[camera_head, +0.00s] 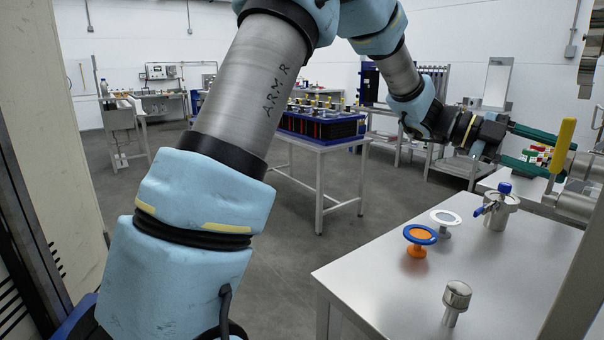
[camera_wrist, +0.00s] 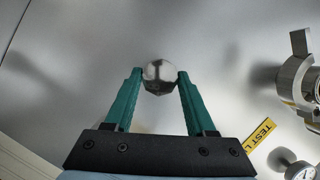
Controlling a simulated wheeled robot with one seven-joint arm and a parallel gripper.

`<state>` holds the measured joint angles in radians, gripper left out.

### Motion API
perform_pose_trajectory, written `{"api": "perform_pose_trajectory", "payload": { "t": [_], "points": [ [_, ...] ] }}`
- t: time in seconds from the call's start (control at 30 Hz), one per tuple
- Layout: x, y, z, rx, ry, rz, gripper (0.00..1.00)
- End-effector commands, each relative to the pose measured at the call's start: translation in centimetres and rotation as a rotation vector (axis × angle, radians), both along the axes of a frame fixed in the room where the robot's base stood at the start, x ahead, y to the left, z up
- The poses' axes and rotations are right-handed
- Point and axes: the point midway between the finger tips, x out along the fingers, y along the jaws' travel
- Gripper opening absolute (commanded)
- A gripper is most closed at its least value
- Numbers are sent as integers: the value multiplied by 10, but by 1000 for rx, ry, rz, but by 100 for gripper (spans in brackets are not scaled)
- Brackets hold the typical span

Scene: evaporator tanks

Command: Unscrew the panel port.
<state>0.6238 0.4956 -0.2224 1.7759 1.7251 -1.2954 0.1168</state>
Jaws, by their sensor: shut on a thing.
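The panel port (camera_wrist: 160,78) shows in the wrist view as a round, shiny metal knob on a grey metal panel (camera_wrist: 75,60). My gripper (camera_wrist: 160,74) has its two green fingers on either side of the knob, with the tips pressed on it left and right. In the head view my gripper (camera_head: 568,160) reaches in at the right edge, above the table. There its fingertips are partly behind a yellow valve handle (camera_head: 563,146), and I cannot make out the knob between them.
On the table (camera_head: 360,285) stand a metal knob (camera_head: 457,296), an orange-and-blue disc (camera_head: 420,236), a white disc (camera_head: 445,217) and a metal vessel (camera_head: 500,212).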

Motion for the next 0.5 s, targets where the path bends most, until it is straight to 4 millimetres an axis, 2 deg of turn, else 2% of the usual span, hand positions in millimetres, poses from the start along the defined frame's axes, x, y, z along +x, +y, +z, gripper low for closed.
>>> {"api": "perform_pose_trajectory", "payload": {
  "t": [0.5],
  "points": [
    [0,0,4,98,62,-1,0]
  ]
}}
